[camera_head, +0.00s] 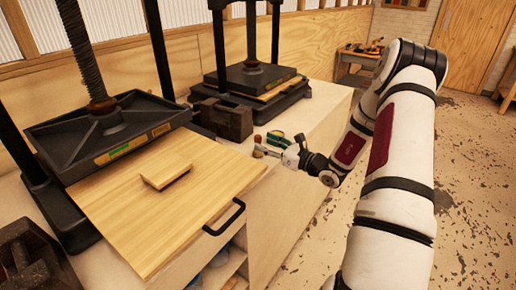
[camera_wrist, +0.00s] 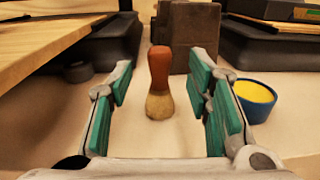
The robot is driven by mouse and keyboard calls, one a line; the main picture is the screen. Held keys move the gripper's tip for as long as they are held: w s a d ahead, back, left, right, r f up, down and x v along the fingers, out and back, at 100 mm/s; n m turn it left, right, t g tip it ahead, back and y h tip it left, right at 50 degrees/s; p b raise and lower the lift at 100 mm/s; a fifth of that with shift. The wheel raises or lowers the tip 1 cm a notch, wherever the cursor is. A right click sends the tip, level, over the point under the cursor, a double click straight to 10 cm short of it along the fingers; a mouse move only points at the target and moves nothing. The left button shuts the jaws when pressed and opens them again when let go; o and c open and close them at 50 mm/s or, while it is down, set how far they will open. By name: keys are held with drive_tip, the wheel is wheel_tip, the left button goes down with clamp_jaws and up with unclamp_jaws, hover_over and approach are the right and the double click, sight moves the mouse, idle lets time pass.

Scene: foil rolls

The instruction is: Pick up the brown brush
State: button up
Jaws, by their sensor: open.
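The brown brush (camera_wrist: 160,80) stands upright on the bench top in the wrist view, with a reddish-brown handle on top and pale bristles below. My gripper (camera_wrist: 160,95) is open, with its green-padded fingers to the left and right of the brush in that picture. Neither finger touches the brush; how far ahead of the fingertips it stands is hard to tell. In the head view my gripper (camera_head: 285,147) is low over the bench beside the board, and the brush (camera_head: 258,146) shows as a small brown spot near it.
A blue bowl with yellow contents (camera_wrist: 256,97) stands just right of the gripper. A dark metal block (camera_wrist: 195,40) is behind the brush. A wooden board (camera_head: 165,195) with a black handle lies left. Black presses (camera_head: 105,130) stand on the bench (camera_head: 312,125).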

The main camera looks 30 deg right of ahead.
sight(258, 136)
drive_tip(key=x, duration=0.4)
drive_tip(key=shift+w+f, duration=0.15)
drive_tip(key=shift+f, duration=0.15)
clamp_jaws()
drive_tip(key=shift+r, duration=0.2)
drive_tip(key=shift+r, duration=0.6)
wheel_tip(258, 136, up, 2)
drive_tip(key=shift+r, duration=0.2)
drive_tip(key=r+v, duration=0.1)
drive_tip(key=v, duration=1.5)
drive_tip(key=shift+d, duration=0.35)
